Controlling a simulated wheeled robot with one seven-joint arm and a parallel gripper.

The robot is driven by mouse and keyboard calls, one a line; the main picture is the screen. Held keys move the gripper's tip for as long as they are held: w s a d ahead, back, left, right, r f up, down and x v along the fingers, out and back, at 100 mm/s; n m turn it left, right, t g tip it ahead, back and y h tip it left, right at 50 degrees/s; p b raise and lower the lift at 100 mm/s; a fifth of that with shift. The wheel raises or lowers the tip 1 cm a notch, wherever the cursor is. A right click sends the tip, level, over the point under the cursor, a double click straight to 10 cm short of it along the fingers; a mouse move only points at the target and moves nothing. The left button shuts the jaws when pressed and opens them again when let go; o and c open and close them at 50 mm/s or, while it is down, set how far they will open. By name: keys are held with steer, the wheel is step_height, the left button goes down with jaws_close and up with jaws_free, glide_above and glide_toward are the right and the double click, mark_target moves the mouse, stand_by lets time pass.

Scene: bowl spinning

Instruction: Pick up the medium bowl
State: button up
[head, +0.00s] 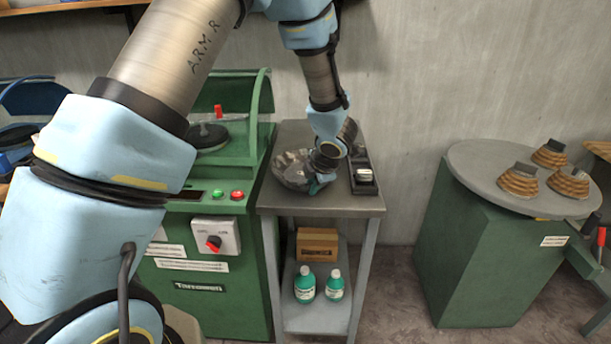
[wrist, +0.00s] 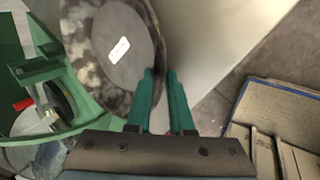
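The bowl (head: 290,170), dark and mottled grey, sits on the grey top of a small cart. I cannot judge its size class, as no other bowl is clear to compare. In the wrist view the bowl (wrist: 104,62) shows a flat grey centre disc with a white label. My gripper (head: 321,184) is at the bowl's right front side. In the wrist view my gripper's (wrist: 161,72) two teal fingers stand on either side of the bowl's right edge, with a narrow gap between them. I cannot tell whether they press on it.
The cart (head: 345,203) also bears a dark device (head: 365,178) right of the bowl. Its lower shelf holds a brown box (head: 317,244) and two green bottles (head: 305,285). A green machine (head: 245,270) stands close on the left. A round-topped green stand (head: 480,165) is to the right.

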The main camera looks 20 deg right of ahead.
steer(key=shift+c, duration=0.2)
jaws_close()
stand_by(1.1)
